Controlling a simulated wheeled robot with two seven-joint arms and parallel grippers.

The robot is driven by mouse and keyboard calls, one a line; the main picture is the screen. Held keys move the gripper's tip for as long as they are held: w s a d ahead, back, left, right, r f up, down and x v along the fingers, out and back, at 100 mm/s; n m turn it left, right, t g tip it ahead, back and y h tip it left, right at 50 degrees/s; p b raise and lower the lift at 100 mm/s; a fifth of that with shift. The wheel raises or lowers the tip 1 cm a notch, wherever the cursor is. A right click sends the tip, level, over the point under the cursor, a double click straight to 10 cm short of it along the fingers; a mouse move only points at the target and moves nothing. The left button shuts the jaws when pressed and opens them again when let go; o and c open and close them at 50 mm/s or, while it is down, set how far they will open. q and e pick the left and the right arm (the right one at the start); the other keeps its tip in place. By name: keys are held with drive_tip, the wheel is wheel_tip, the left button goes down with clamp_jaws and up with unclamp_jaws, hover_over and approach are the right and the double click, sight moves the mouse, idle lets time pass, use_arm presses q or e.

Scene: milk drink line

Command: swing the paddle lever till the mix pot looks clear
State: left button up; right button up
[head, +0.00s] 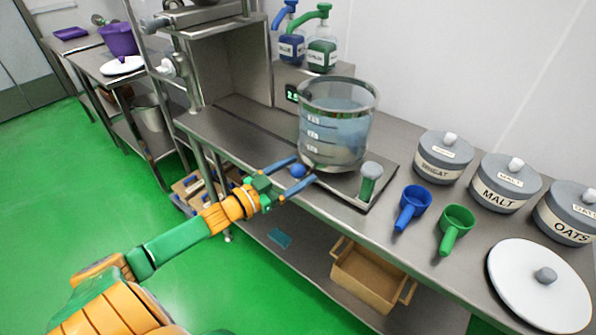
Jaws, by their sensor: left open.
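The mix pot (335,128) is a large clear vessel with white level marks on the metal bench. The liquid in it looks pale blue and see-through, with no clear sign of lumps. A blue ball knob (298,171) sits at the pot's lower front left; it may be the end of the paddle lever, but the rest of the lever cannot be made out. My left gripper (304,170) is open, its two blue fingers on either side of the knob. I cannot tell whether they touch it. My right gripper is not in view.
A grey-topped green handle (370,182) stands right of the pot. Blue scoop (412,205), green scoop (456,228), a white lid (540,290) and labelled canisters (505,186) fill the bench's right. Pump bottles (321,52) stand behind. The bench left of the pot is mostly clear.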

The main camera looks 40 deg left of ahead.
use_arm(q)
drive_tip(key=shift+w+d, duration=0.1)
drive_tip(key=shift+w, duration=0.15)
clamp_jaws()
idle(1.4)
